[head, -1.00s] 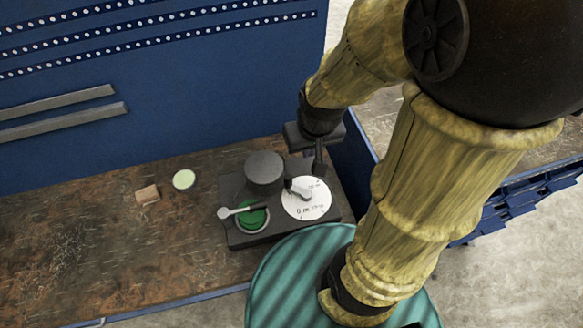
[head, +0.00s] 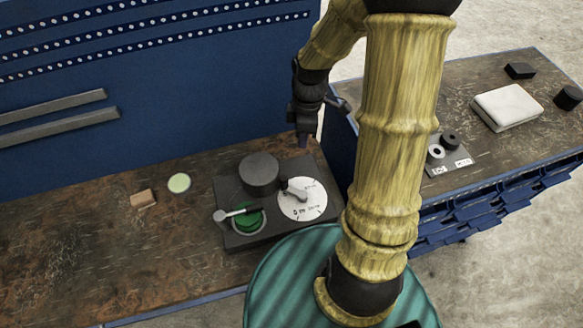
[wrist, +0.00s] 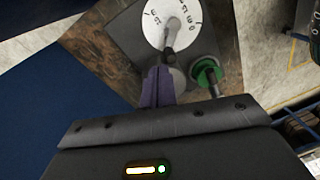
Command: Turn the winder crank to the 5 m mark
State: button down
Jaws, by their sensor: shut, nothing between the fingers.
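The winder (head: 232,190) is a dark block on the bench with a dark round drum (head: 260,172). Its white dial (head: 303,206) carries small metre marks and also shows in the wrist view (wrist: 160,14). The crank (head: 296,190), a short grey arm with a dark handle, lies over the dial, its handle towards the drum; in the wrist view the crank (wrist: 170,42) points towards my fingers. The exact mark it indicates is too small to read. My gripper (head: 303,140) is shut and empty, above and behind the dial, apart from the crank. Its purple fingers (wrist: 158,88) show in the wrist view.
A green knob (head: 249,217) with a pale-tipped lever sits beside the dial. A wooden block (head: 143,198) and a pale green disc (head: 179,183) lie to the left. A blue panel (head: 200,110) stands behind. A second bench (head: 470,140) is at the right.

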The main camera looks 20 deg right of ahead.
jog(key=w+d+f+n+g+y, duration=0.1)
jog(key=w+d+f+n+y, duration=0.1)
jog(key=n, duration=0.8)
jog(key=shift+w+d+f+n+g+y, duration=0.35)
jog(key=shift+w+d+f, duration=0.35)
jog(key=shift+w+f, duration=0.75)
jog(key=p, duration=0.3)
send_near(293, 188)
jog(key=w+f, duration=0.3)
jog(key=f, duration=0.1)
jog(key=shift+w+d, duration=0.1)
jog(key=shift+d, duration=0.2)
jog(key=s+a+p, duration=0.1)
jog(key=a+p, duration=0.1)
jog(key=shift+s+a+r, duration=0.2)
jog(key=shift+s+a, duration=0.15)
jog(key=shift+s, duration=0.05)
jog(key=shift+s+a+f, duration=0.1)
jog(key=shift+a+f, duration=0.05)
jog(key=shift+s, duration=0.1)
